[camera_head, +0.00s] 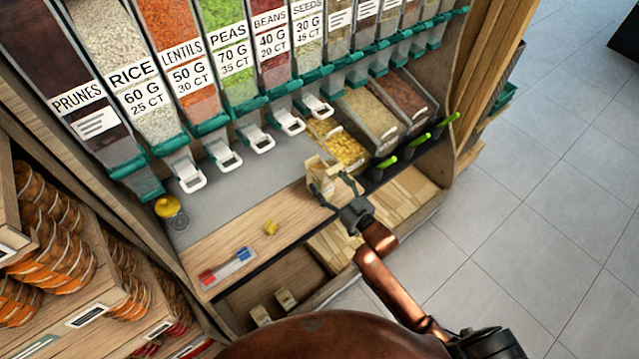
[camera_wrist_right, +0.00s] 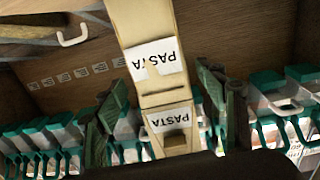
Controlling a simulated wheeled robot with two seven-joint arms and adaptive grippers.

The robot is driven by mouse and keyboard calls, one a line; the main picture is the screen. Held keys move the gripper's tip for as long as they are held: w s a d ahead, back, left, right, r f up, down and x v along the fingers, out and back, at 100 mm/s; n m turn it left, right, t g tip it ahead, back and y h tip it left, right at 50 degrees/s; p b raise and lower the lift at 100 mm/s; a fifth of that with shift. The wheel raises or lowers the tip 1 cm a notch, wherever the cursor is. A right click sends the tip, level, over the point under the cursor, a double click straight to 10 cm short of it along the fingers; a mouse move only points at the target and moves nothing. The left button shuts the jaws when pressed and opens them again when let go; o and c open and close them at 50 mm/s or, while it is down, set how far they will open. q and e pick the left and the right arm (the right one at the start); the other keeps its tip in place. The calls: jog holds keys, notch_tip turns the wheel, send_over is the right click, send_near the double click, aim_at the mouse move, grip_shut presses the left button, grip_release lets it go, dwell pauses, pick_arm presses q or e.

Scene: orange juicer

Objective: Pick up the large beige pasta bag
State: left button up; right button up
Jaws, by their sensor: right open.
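A beige bag (camera_head: 321,172) stands on the wooden counter edge in front of the bulk dispensers in the head view. My right gripper (camera_head: 334,187) is at this bag, its fingers apart on either side. In the right wrist view a beige bag with a white PASTA label (camera_wrist_right: 151,58) appears upside down between the two open fingers (camera_wrist_right: 162,80). A second PASTA label on a beige surface (camera_wrist_right: 166,121) shows below it; I cannot tell whether it belongs to a separate bag. Gaps show between the bag and both fingers. My left gripper is out of view.
Dispensers with teal fittings and white handles (camera_head: 190,178) hang above the counter. Pasta bins (camera_head: 343,150) and scoops stand right of it. A yellow-lidded jar (camera_head: 168,208) and a red-blue item (camera_head: 228,268) are at left. Small beige packs (camera_head: 285,298) sit on the lower shelf.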

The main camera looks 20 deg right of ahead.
aim_at(312, 165)
jog(key=x, duration=0.4)
jog(key=shift+a+b, duration=0.1)
jog(key=shift+b, duration=0.3)
jog(key=shift+r, duration=0.1)
jog(key=shift+c, duration=0.4)
grip_shut()
